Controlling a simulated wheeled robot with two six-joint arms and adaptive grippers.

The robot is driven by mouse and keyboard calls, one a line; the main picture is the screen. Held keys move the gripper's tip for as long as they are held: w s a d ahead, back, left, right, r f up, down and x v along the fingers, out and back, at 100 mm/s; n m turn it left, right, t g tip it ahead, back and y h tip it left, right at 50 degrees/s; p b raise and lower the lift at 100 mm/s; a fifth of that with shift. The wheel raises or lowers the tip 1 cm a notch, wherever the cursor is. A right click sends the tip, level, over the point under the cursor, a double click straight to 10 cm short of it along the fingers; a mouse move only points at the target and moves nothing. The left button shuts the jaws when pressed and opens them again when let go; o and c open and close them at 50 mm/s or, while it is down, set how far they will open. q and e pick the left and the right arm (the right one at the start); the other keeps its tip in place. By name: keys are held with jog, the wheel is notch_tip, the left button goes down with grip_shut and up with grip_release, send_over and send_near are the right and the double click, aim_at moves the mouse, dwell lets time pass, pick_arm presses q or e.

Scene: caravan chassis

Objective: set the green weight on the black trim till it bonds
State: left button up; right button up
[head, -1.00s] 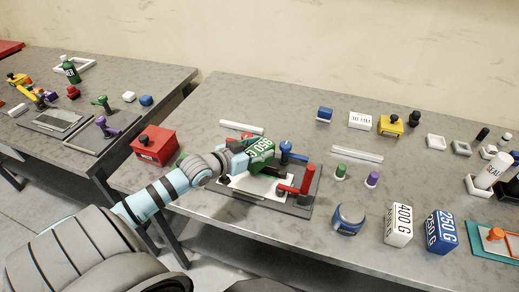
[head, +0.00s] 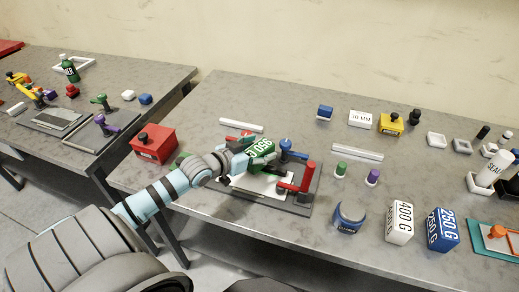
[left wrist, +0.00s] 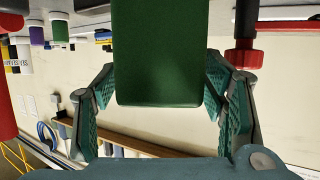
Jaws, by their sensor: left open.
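The green weight (head: 257,157), marked 350 G, sits low over the white panel on the fixture (head: 299,209). My left gripper (head: 262,147) is around it. In the left wrist view the weight's green body (left wrist: 158,60) stands between my left fingers (left wrist: 160,100), which are spread with gaps on both sides. I cannot tell the exact contact under the weight. My right gripper is not in view.
Red clamp (head: 302,180) and blue clamp (head: 288,150) stand close to the weight on the fixture. A red box (head: 153,145) is left of it. White 400 G (head: 399,224) and blue 250 G (head: 442,230) weights stand at front right. A white strip (head: 357,152) lies behind.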

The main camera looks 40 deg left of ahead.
aim_at(259, 148)
pick_arm(q)
jog(key=shift+f, duration=0.1)
notch_tip(259, 148, up, 10)
jog(key=shift+r, duration=0.1)
jog(key=shift+d, duration=0.1)
